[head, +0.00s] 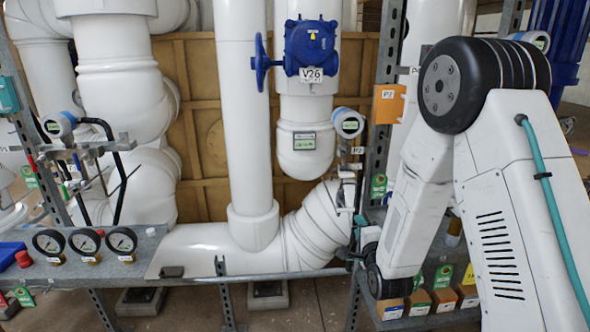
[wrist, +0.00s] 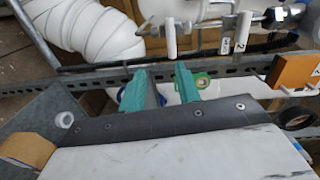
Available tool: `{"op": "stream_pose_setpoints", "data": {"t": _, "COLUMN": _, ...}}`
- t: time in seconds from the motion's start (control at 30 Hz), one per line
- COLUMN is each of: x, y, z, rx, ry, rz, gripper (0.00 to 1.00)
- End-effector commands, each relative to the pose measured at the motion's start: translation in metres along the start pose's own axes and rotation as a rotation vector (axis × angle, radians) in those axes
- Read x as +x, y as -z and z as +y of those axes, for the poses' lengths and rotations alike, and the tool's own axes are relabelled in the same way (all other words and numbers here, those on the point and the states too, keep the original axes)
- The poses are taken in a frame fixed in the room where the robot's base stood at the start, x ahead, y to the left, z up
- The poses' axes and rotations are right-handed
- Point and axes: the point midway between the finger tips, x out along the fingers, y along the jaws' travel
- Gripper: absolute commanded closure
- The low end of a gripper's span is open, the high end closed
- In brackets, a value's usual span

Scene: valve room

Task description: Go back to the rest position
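My gripper (wrist: 160,82) shows in the wrist view as two teal fingers standing apart, with nothing clearly held between them. The fingers point toward a perforated metal rail and a white pipe. In the head view my white arm fills the right side, bent at a large black joint, with its forearm reaching down to the metal shelving. The gripper is mostly hidden there. A small teal part (head: 360,220) by the shelf post may be a fingertip, but I cannot tell.
A grey shelf (head: 200,262) holds several black gauges (head: 84,241). A blue valve labelled V26 (head: 310,48) sits on a white pipe (head: 240,120). An orange box (head: 388,103) hangs on a steel post near my arm. Small cartons (head: 418,302) stand below my forearm.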

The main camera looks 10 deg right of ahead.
Motion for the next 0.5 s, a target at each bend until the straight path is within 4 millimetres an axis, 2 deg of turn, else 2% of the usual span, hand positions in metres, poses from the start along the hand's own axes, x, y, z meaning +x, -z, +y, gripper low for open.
{"op": "stream_pose_setpoints", "data": {"t": 0.13, "x": -0.011, "y": -0.005, "z": 0.057, "rx": -0.197, "ry": -0.276, "rz": -0.052, "gripper": 0.67}}
{"op": "stream_pose_setpoints", "data": {"t": 0.2, "x": -0.024, "y": -0.007, "z": 0.077, "rx": -0.309, "ry": -0.422, "rz": -0.106, "gripper": 0.67}}
{"op": "stream_pose_setpoints", "data": {"t": 0.33, "x": -0.054, "y": -0.008, "z": 0.088, "rx": -0.501, "ry": -0.649, "rz": -0.237, "gripper": 0.67}}
{"op": "stream_pose_setpoints", "data": {"t": 0.5, "x": -0.108, "y": -0.005, "z": 0.072, "rx": -0.718, "ry": -0.882, "rz": -0.458, "gripper": 0.67}}
